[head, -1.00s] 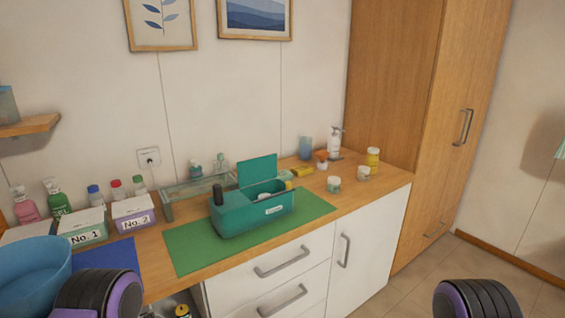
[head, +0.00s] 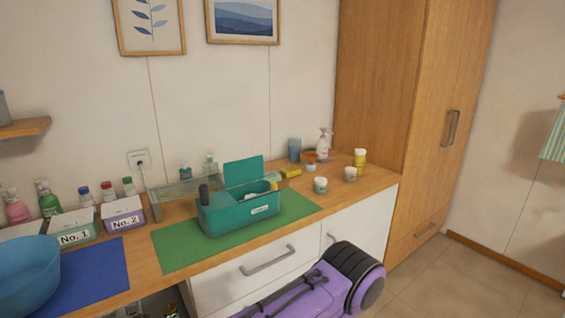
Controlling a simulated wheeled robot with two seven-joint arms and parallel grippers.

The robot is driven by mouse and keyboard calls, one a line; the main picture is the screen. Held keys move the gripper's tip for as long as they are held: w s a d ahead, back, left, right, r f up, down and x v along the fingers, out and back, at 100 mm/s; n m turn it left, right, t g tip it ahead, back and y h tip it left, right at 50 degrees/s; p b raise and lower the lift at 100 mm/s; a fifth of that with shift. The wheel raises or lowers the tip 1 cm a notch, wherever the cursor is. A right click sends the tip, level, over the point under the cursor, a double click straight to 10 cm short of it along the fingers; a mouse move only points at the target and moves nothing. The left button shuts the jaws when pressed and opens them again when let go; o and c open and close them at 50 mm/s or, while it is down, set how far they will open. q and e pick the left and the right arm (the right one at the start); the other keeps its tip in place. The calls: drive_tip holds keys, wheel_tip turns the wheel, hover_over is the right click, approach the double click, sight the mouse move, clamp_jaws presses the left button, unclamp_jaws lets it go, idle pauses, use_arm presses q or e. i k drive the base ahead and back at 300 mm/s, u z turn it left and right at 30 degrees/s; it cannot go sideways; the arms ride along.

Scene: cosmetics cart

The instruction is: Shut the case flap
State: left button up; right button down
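The teal case (head: 226,217) stands on a green mat (head: 180,248) on the wooden counter. Its flap (head: 244,171) is raised upright at the back, so the case is open. A dark-topped item stands at the case's left end, and a few small items show inside. A purple and black part of my arm shows at the bottom, in front of the drawers. Neither of my grippers can be seen.
A blue bowl (head: 24,275) and a blue mat (head: 95,272) are at the left, with boxes No. 1 (head: 74,238) and No. 2 (head: 125,224) behind. A glass-like stand (head: 154,205) is behind the case. Small jars (head: 320,185) stand to its right.

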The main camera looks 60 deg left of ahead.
sight(239, 172)
drive_tip(key=z, duration=0.05)
drive_tip(key=i, duration=2.2)
drive_tip(key=u, duration=3.1)
